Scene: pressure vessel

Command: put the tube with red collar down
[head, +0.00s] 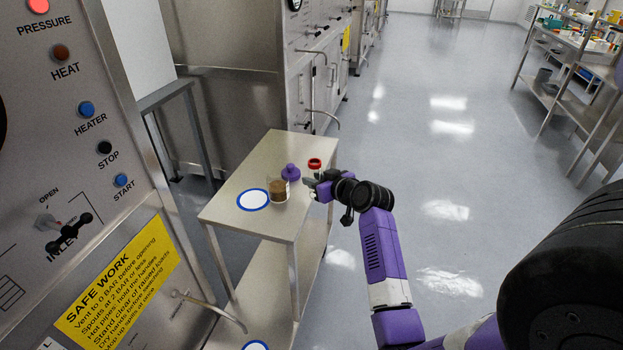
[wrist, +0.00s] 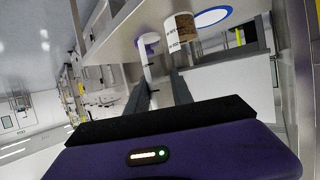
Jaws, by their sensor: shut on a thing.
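The tube with red collar (head: 315,163) shows in the head view at the table's right edge, its red ring on top and a pale body below. My gripper (head: 312,186) is shut on it, and the fingers hide its lower part. In the wrist view my two dark fingers (wrist: 160,94) have a pale strip between them; the red collar does not show there. I cannot tell whether the tube's foot touches the table. The small steel table (head: 235,185) carries a blue-rimmed white disc (head: 253,200), which also shows in the wrist view (wrist: 212,17).
A jar with brown contents (head: 278,187) and a purple-topped vessel (head: 291,171) stand close left of my gripper. The table's left and far parts are clear. A lower shelf holds another blue-rimmed disc (head: 255,346). A control panel (head: 75,120) stands at the left.

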